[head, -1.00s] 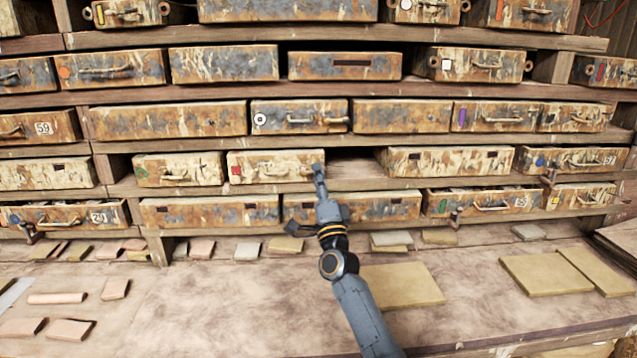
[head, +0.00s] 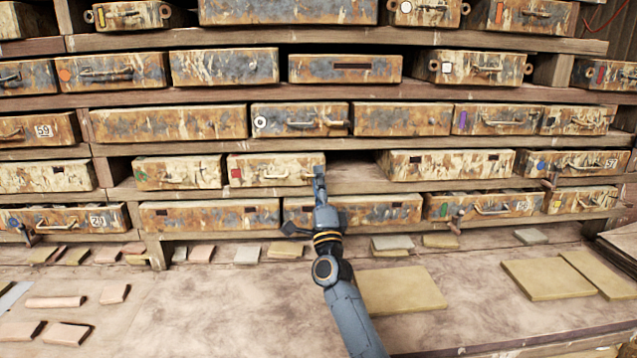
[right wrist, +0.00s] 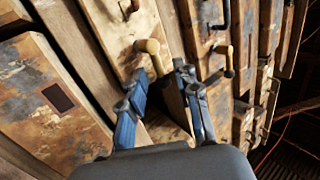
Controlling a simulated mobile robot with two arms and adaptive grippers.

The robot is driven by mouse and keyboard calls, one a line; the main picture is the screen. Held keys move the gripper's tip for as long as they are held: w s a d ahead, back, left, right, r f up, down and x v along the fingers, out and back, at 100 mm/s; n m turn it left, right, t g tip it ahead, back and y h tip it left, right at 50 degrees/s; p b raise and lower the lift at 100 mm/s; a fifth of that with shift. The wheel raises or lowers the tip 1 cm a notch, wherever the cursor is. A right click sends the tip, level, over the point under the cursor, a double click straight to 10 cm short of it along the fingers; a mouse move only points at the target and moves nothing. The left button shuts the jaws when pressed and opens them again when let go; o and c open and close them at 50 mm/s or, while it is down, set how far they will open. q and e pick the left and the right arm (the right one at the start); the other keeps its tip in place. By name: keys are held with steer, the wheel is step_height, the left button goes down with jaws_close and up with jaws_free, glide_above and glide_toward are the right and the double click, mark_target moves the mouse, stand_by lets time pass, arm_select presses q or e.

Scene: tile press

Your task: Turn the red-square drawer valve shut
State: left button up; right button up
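The red-square drawer (head: 276,169) is in the fourth row, left of an empty bay. It has a red square at its left, a bow handle in the middle and a valve near its right end, largely hidden by my gripper in the head view. My right gripper (head: 319,172) is at that right end. In the right wrist view its fingers (right wrist: 157,70) are apart, and a tan-tipped valve lever (right wrist: 150,48) shows just ahead of and between them. Contact with the lever cannot be told. My left gripper is not in view.
The white-circle drawer (head: 299,117) is just above, with its own lever. A slotted drawer (head: 352,209) is below. The empty bay (head: 352,172) is to the right. Tiles and tan slabs (head: 400,289) lie on the bench (head: 220,310).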

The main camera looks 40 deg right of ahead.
steer(key=v, duration=1.2)
steer(key=shift+f, duration=0.1)
stand_by(0.4)
